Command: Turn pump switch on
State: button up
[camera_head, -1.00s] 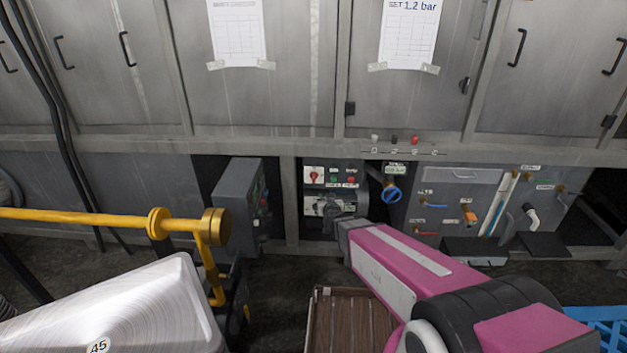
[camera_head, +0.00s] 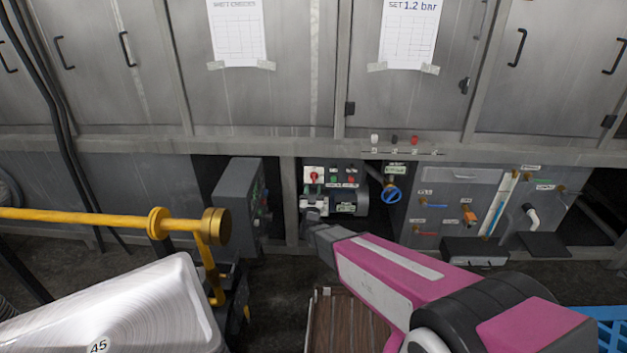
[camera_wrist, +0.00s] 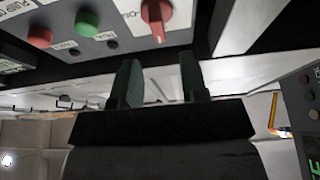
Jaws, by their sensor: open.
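The pump switch is a red rotary knob (camera_head: 313,176) on a white plate at the left of a small control panel, above a pump. In the wrist view the red knob (camera_wrist: 156,16) shows at the top, its pointer hanging down in the picture. My gripper (camera_wrist: 160,76) is open, with its two dark green fingers on either side of the knob's line and nothing between them. The fingertips are apart from the knob. In the head view my pink arm reaches towards the panel from the lower right; its fingers are hard to make out there.
Green (camera_wrist: 87,21) and red (camera_wrist: 39,37) buttons sit beside the knob. The pump (camera_head: 348,203) stands below the panel. A grey box (camera_head: 238,205) is to the left and a blue valve wheel (camera_head: 391,195) to the right. A yellow rail (camera_head: 90,217) crosses the left foreground.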

aim_at(314, 177)
jog(key=x, duration=0.5)
jog(key=shift+w+r, duration=0.1)
jog(key=shift+w, duration=0.3)
grip_shut()
